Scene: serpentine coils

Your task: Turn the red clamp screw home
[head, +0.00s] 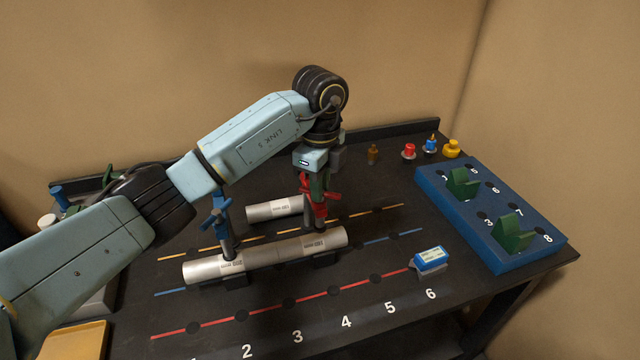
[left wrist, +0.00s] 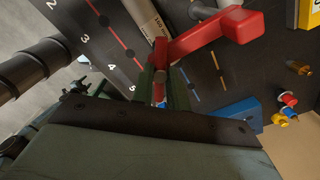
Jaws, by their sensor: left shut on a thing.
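The red clamp (head: 308,208) stands at the right end of the front silver pipe (head: 265,249). My left gripper (head: 318,190) comes down on it from above and is shut on its screw; the jaws partly hide the screw. In the left wrist view, the red clamp (left wrist: 210,34) shows an L-shaped arm, and my left gripper (left wrist: 162,88) has its green fingers around the red screw. How far the screw is turned cannot be told. My right gripper is not in view.
A blue clamp (head: 217,210) stands at the pipe's left. A shorter pipe (head: 275,210) lies behind. A blue rack (head: 490,215) with green holders is at the right, and a small blue-white box (head: 431,258) in front of it. Several small coloured fittings (head: 409,151) stand at the back.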

